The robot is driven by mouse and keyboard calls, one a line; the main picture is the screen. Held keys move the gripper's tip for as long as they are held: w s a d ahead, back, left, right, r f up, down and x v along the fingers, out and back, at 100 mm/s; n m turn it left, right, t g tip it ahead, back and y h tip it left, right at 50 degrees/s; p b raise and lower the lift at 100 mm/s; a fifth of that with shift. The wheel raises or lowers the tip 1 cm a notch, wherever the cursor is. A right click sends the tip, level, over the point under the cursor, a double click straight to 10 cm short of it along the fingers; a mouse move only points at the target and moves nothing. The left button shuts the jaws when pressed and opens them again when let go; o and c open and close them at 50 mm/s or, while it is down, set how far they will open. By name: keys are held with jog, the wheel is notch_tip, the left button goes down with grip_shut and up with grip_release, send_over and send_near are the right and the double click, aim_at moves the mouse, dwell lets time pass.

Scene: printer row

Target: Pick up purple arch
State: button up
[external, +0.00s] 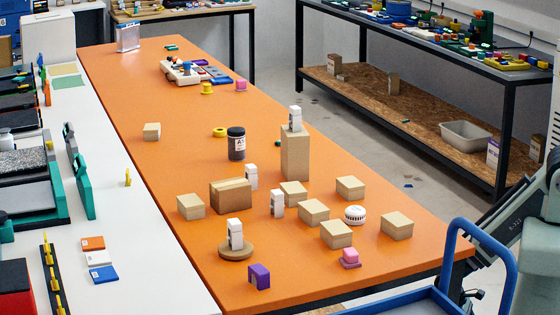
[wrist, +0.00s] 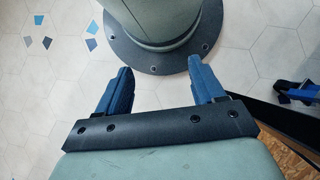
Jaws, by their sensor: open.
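The purple arch (external: 259,276) stands on the orange table at its near end, close to the front edge in the external view. It is small, with its opening facing down. My gripper (wrist: 162,88) shows only in the wrist view, with its two blue fingers wide apart and nothing between them. It hangs over the pale tiled floor beside my base, away from the table top. The purple arch is not in the wrist view.
A round wooden disc (external: 236,250) bearing a white block stands just behind the arch. A pink piece (external: 350,257) is to its right. Several cardboard boxes (external: 336,234) stand farther back. A blue-framed cart (external: 430,297) is at the near right.

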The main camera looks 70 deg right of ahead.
jog(key=shift+o, duration=0.4)
jog(key=shift+o, duration=1.2)
